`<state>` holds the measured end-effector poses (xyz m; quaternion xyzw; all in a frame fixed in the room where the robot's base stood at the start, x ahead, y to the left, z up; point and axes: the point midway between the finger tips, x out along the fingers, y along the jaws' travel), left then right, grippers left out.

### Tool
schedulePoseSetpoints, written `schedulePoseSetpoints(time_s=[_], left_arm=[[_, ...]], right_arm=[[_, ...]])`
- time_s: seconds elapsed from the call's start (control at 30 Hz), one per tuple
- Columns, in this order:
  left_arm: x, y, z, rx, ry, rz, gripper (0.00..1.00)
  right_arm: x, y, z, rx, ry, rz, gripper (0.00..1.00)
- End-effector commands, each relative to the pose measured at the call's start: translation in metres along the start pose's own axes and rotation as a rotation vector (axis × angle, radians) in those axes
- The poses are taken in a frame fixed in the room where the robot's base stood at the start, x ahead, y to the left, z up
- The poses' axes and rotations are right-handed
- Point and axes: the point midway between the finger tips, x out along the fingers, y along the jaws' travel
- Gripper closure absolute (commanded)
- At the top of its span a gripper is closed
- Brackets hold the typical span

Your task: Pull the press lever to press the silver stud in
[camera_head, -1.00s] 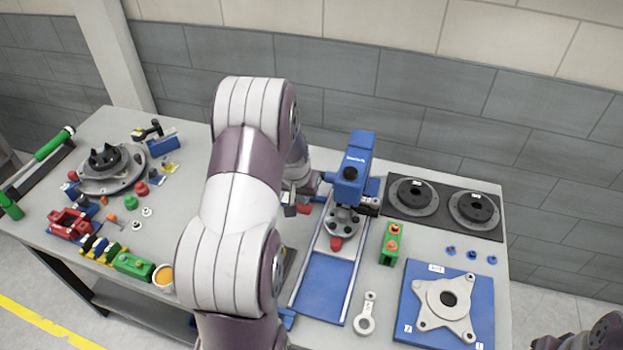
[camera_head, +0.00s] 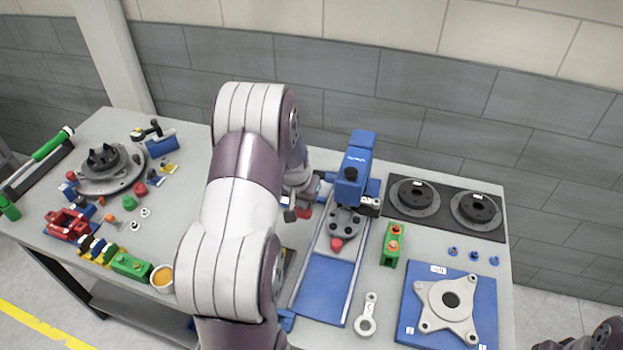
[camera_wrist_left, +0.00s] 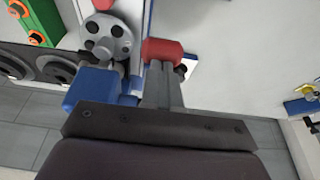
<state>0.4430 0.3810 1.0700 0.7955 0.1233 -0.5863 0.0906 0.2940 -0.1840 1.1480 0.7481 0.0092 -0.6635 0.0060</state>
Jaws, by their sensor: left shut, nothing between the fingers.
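The blue press (camera_head: 352,180) stands over a rail track, with a grey round flange (camera_head: 345,222) under its head. The flange and press also show in the wrist view (camera_wrist_left: 106,38). The red grip of the press lever (camera_head: 305,213) is on the press's left side and shows as a red cylinder in the wrist view (camera_wrist_left: 163,50). My left gripper (camera_head: 291,213) is shut and empty. Its fingers (camera_wrist_left: 162,88) reach right up to the red grip; I cannot tell whether they touch it. I cannot make out the silver stud.
A green block with orange rings (camera_head: 391,245), a grey link (camera_head: 367,315) and a blue plate with a grey star-shaped part (camera_head: 410,325) lie right of the track. A black mat with two discs (camera_head: 446,222) is behind. Several small parts crowd the left side.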

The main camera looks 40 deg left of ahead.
Motion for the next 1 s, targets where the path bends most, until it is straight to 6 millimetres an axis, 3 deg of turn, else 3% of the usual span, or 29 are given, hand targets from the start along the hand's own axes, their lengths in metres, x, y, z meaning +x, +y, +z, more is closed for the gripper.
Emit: schedulePoseSetpoints(time_s=[0.27, 1.0], left_arm=[[0.013, 0.0, 0.002, 0.0, 0.002, -0.001, 1.0], [0.021, 0.0, 0.002, 0.0, 0.003, -0.001, 1.0]], right_arm=[[0.011, 0.0, 0.001, 0.0, 0.0, 0.0, 0.41], [0.017, 0.0, 0.002, 0.0, 0.0, 0.0, 0.41]])
